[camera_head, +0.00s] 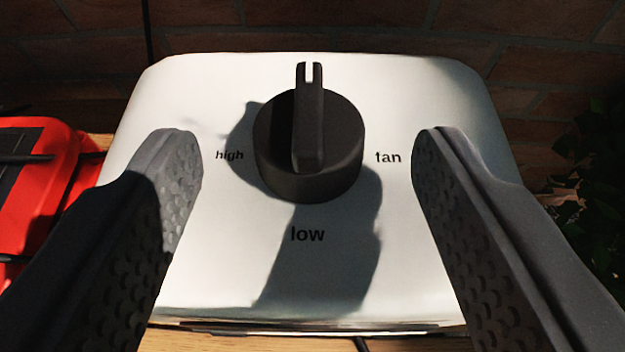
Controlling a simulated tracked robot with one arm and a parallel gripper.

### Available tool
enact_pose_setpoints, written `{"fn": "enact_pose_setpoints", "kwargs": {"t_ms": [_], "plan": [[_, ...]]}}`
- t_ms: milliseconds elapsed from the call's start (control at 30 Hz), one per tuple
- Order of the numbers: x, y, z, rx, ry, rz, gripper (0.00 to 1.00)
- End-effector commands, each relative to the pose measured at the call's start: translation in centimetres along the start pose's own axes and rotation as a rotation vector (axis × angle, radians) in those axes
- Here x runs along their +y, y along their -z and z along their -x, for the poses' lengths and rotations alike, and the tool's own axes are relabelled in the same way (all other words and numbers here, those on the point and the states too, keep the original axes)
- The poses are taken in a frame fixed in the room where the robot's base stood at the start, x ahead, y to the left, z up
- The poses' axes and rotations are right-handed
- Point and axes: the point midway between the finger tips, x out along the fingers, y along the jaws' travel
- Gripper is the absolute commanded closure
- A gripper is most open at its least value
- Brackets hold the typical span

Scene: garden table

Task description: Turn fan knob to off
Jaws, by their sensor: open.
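The fan knob (338,140) is black and round, with a raised grip bar across its middle. It sits on a pale panel (420,90). The bar's white-marked end points to the top of the picture, where no label shows beyond it. The panel reads "high" to the left of the knob, "low" below it and a word like "fan" to the right. My gripper (305,145) is open, with one finger on each side of the knob. Neither finger appears to touch the knob; clear panel shows between each finger and it.
A red object (40,165) with dark parts lies at the left edge. A brick wall (400,25) stands behind the panel. Dark leaves (600,190) show at the right. Wooden tabletop (230,343) shows below the panel, with a dark cable near its front.

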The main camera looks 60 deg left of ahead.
Motion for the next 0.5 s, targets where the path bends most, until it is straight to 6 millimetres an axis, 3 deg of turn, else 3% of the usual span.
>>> {"fn": "enact_pose_setpoints", "kwargs": {"t_ms": [500], "plan": [[0.2, -0.1, 7.6, -0.001, -0.003, 0.000, 0.43]]}}
